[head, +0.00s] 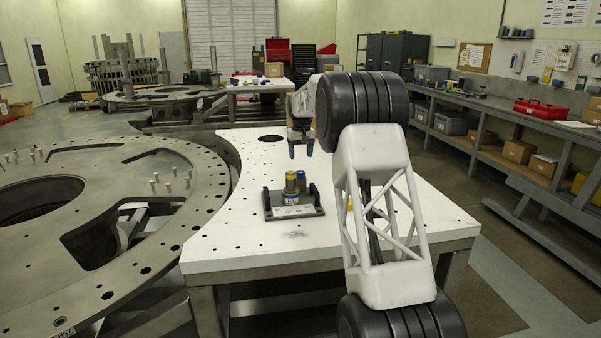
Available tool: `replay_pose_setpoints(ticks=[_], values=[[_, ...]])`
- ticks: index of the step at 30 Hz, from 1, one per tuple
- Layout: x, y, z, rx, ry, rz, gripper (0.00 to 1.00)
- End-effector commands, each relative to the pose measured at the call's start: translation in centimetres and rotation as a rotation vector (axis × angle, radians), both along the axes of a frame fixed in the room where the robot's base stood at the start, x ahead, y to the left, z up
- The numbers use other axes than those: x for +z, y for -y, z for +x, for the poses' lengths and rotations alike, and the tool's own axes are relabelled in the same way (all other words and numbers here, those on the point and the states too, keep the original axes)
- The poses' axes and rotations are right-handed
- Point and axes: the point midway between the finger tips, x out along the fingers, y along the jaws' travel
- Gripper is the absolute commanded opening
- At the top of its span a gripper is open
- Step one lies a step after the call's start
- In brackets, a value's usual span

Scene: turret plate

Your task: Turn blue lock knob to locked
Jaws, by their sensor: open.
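A small fixture (294,210) with a dark base plate and a white label strip stands on the white table (235,232).
A large grey turret ring (205,190) with upright pins lies left of the table. My arm covers the table's right part. A shelf bench with boxes and a red toolbox (541,109) runs along the right wall. The tabletop around the fixture is mostly clear.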

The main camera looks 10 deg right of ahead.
Motion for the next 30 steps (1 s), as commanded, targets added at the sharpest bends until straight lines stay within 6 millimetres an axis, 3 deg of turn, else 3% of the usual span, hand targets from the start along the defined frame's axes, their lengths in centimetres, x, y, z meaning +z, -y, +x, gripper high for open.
replay_pose_setpoints(ticks=[8,24,30], values=[[-1.3,0.0,0.0,0.000,-0.002,0.000,0.65],[-7.0,-0.1,0.0,0.000,-0.001,0.000,0.65],[-7.8,-0.1,-0.1,0.000,0.000,0.000,0.65]])
